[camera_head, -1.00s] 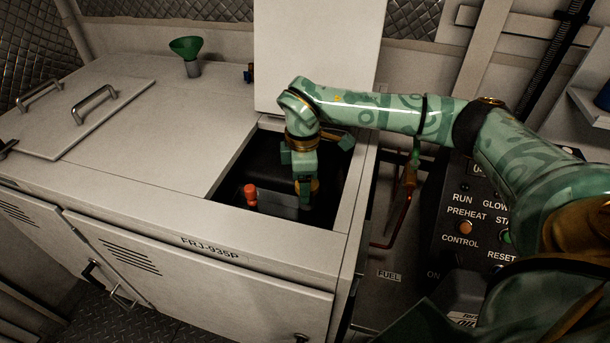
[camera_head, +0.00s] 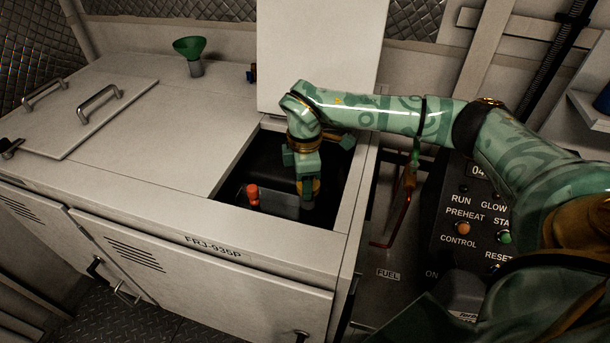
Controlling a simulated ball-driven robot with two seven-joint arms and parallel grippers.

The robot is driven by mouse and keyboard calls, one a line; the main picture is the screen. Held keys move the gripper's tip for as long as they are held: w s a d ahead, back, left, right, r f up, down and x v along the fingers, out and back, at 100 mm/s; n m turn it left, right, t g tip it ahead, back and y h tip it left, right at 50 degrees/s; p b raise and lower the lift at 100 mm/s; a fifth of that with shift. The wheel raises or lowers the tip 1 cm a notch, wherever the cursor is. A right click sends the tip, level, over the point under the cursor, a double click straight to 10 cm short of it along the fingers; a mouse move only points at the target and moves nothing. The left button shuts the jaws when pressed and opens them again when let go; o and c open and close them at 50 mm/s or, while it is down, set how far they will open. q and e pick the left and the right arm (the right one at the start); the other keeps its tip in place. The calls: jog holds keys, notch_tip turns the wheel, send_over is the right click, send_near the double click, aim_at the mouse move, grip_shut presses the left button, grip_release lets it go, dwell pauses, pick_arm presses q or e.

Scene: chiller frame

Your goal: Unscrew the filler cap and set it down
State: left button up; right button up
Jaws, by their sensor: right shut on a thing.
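My right gripper (camera_head: 307,192) reaches down into the open square hatch in the top of the chiller frame (camera_head: 215,222). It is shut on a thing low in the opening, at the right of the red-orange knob. I take this to be the filler cap, but the fingers and the dark hide it. The red-orange knob (camera_head: 253,194) stands upright in the opening, apart from the gripper. My left gripper is not in view.
The raised white lid (camera_head: 318,55) stands behind the hatch. A green funnel (camera_head: 189,45) stands on the top at the back left. A handled panel (camera_head: 85,115) lies at the left. A control panel (camera_head: 470,215) and a red lever (camera_head: 402,205) are at the right.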

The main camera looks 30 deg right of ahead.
jog(key=n+p, duration=0.1)
jog(key=n, duration=0.1)
jog(key=n+p, duration=0.1)
jog(key=n, duration=0.1)
jog(key=n+p, duration=0.1)
jog(key=n, duration=0.1)
jog(key=shift+s+r+n, duration=0.1)
jog(key=shift+s+n, duration=0.15)
jog(key=shift+n, duration=0.05)
jog(key=n+p, duration=0.1)
jog(key=n, duration=0.3)
jog(key=shift+s+n+p, duration=0.2)
jog(key=shift+n+p, duration=0.1)
jog(key=shift+p, duration=0.1)
jog(key=shift+n, duration=0.7)
jog(key=o, duration=1)
jog(key=shift+f, duration=0.2)
jog(key=shift+r, duration=0.1)
